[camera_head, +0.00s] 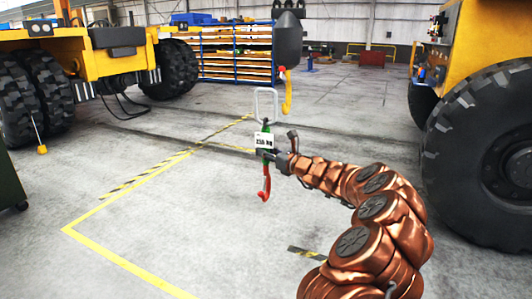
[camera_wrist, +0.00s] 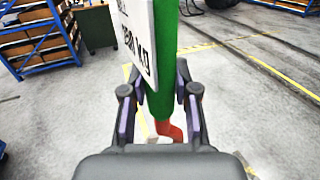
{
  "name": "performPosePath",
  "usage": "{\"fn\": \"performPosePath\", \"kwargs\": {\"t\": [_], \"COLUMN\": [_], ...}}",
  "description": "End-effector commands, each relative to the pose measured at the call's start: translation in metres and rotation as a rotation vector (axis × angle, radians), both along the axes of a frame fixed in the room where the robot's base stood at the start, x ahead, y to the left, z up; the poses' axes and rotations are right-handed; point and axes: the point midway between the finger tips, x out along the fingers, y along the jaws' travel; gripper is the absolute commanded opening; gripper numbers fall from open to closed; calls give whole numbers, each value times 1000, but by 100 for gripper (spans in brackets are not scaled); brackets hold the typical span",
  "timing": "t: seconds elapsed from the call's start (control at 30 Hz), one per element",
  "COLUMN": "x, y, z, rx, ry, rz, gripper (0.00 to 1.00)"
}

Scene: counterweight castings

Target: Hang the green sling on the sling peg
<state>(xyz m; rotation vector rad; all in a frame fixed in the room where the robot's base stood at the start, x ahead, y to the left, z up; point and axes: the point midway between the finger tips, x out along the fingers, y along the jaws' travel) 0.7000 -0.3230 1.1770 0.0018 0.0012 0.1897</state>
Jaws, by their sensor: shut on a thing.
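The green sling (camera_head: 267,138) hangs upright in mid-air in the head view, with a pale ring (camera_head: 266,104) at its top, a white weight tag (camera_head: 264,141) and a red hook (camera_head: 265,183) at its lower end. My gripper (camera_head: 270,155) is shut on its green part, just below the tag. In the wrist view the green sling (camera_wrist: 164,60) stands between the fingers of my gripper (camera_wrist: 158,98), the tag covers part of it, and the red hook shows below. I cannot make out the sling peg in either view.
A dark hoist block (camera_head: 288,40) with a yellow hook (camera_head: 287,92) hangs just behind and above the ring. Blue shelving (camera_head: 237,52) stands at the back. Yellow vehicles with big tyres (camera_head: 505,150) flank the floor left and right. The marked floor between is mostly clear.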

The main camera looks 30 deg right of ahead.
Motion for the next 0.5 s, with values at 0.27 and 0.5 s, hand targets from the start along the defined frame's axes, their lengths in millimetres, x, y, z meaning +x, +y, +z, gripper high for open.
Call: {"fn": "performPosePath", "kwargs": {"t": [0.27, 0.5], "x": [-3, -5], "y": [3, 6], "z": [15, 21], "rx": [-1, -1], "ry": [-4, -3], "rz": [0, 1], "gripper": [0, 0]}}
